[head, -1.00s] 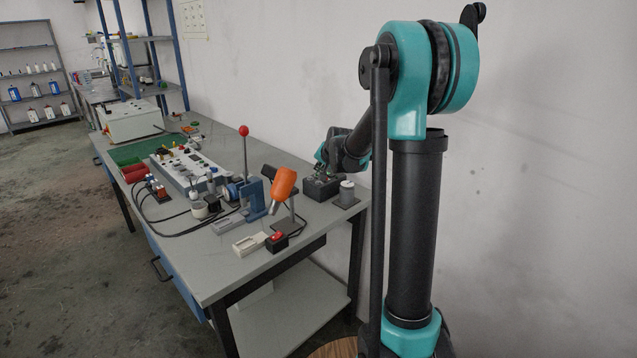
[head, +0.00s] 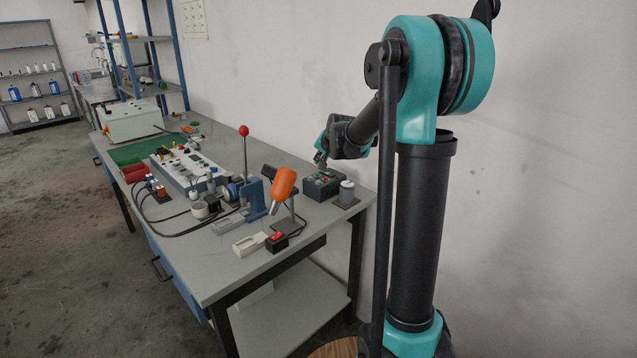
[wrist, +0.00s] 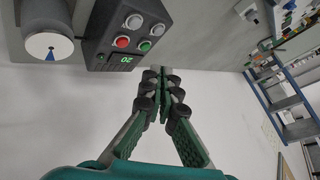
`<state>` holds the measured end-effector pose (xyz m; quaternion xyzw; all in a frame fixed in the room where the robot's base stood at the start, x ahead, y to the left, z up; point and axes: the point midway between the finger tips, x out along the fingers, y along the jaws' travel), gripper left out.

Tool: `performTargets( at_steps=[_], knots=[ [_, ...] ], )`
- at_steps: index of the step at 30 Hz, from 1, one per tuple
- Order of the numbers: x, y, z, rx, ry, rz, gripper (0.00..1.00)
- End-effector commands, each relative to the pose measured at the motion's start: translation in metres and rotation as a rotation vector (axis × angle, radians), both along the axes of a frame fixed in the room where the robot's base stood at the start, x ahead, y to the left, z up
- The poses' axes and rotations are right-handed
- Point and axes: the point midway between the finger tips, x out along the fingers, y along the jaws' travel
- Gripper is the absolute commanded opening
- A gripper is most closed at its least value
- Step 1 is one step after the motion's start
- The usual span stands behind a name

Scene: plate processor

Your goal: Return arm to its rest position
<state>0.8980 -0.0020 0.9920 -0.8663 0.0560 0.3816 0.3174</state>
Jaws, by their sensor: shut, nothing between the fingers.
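My gripper (wrist: 162,74) is shut and empty in the wrist view, its fingertips together against the white wall. In the head view my gripper (head: 320,160) is small and hangs just above the dark control box (head: 322,185) at the bench's right end, apart from it. My arm reaches to it from the right. The control box also shows in the wrist view (wrist: 105,55), with red, green and white buttons and a lit green display.
A grey cylinder (head: 346,192) stands beside the control box. An orange lamp (head: 283,186), a blue press (head: 253,197) with a red-knobbed lever and a red-button box (head: 277,242) stand nearby on the grey bench (head: 215,270). The wall (head: 300,70) is close behind.

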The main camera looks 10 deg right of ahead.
Motion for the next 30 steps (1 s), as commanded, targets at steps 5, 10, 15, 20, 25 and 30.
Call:
performTargets(
  at_steps=[5,10,15,20,25,30],
  knots=[
    [-0.009,-0.001,-0.003,-0.012,0.007,0.009,0.0],
    [-0.072,-0.005,-0.021,-0.092,0.057,0.073,0.0],
    [-0.172,-0.014,-0.057,-0.217,0.143,0.182,0.0],
    [-0.269,-0.023,-0.096,-0.325,0.227,0.291,0.0],
    [-0.353,-0.032,-0.135,-0.413,0.303,0.39,0.0],
    [-0.399,-0.037,-0.157,-0.458,0.347,0.447,0.0]
  ],
)
